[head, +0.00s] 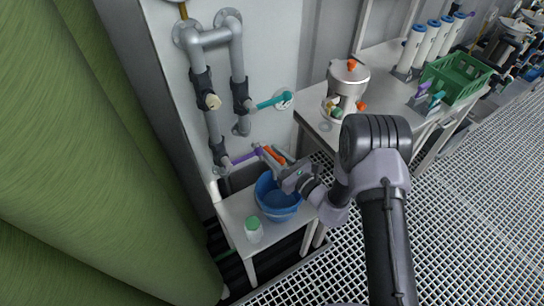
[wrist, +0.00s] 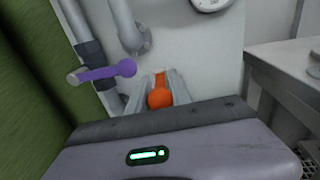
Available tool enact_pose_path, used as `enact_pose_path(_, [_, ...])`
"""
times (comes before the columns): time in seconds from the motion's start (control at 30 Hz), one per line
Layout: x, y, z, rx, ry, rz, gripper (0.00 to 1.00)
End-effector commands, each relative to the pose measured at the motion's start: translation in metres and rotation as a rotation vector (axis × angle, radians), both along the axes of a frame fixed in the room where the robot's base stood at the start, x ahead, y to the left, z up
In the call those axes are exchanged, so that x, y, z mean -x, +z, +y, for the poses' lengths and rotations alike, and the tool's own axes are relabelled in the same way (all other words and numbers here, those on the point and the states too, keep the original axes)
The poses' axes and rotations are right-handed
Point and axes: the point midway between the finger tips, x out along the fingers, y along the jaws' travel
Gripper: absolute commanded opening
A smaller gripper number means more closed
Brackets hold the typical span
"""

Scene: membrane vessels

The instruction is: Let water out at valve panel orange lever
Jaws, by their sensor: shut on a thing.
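The orange lever (wrist: 159,97) shows between my gripper's fingers in the wrist view, with its round knob toward me. In the head view the orange lever (head: 272,154) lies at the low end of the grey pipework, partly covered by the fingers. My gripper (head: 270,157) is shut on the orange lever; it also shows in the wrist view (wrist: 158,92). A purple lever (wrist: 105,73) stands just left of the fingers, and in the head view it points right from the pipe (head: 243,157). Whether water flows cannot be told.
A blue basin (head: 278,204) stands on a small white table below my gripper, beside a green-capped jar (head: 253,230). A teal lever (head: 272,101) sits higher on the panel. A bench with a steel vessel (head: 347,82) and a green crate (head: 456,78) stands right.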

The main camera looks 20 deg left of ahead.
Motion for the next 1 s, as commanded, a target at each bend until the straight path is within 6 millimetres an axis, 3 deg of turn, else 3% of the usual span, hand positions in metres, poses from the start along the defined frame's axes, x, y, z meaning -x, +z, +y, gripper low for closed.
enact_pose_path(0.17, [0.001, -0.001, 0.000, 0.002, -0.001, 0.002, 0.00])
enact_pose_path(0.2, [0.001, -0.001, 0.000, 0.002, -0.001, 0.002, 0.31])
enact_pose_path(0.23, [0.001, -0.001, 0.000, 0.002, -0.002, 0.002, 0.35])
enact_pose_path(0.63, [0.004, 0.000, -0.007, 0.002, -0.003, 0.002, 0.35])
enact_pose_path(1.0, [0.049, 0.001, -0.082, 0.001, -0.008, 0.006, 0.35])
